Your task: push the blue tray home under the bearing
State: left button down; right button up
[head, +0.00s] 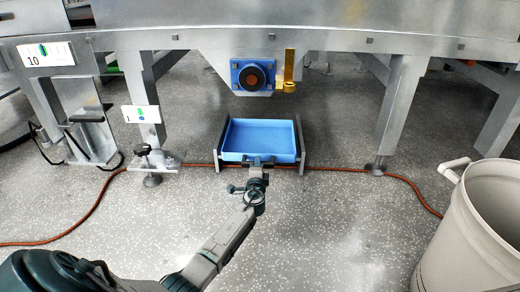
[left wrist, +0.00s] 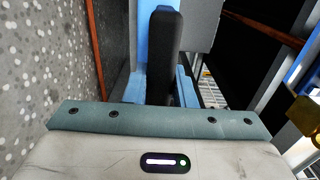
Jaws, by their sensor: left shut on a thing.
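The blue tray (head: 260,136) sits on the floor between two dark side rails (head: 302,145), below the machine. The bearing (head: 253,76), a blue square housing with a dark round centre, is on the machine's front above and behind the tray. My left gripper (head: 258,162) is at the middle of the tray's front edge and is shut on it. In the left wrist view a dark finger (left wrist: 163,60) stands against the blue tray (left wrist: 184,86); the exact grip point is hidden. My right gripper is in neither view.
A brass fitting (head: 288,75) hangs right of the bearing. An orange hose (head: 340,170) runs along the floor past the tray's front. Machine legs (head: 400,105) stand on both sides. A large beige bin (head: 470,235) is at front right.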

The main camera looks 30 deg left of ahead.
pick_arm(q)
jog(key=shift+x, duration=2.35)
jog(key=c, duration=1.1)
grip_release()
jog(key=shift+f, duration=0.1)
jog(key=shift+s, duration=0.1)
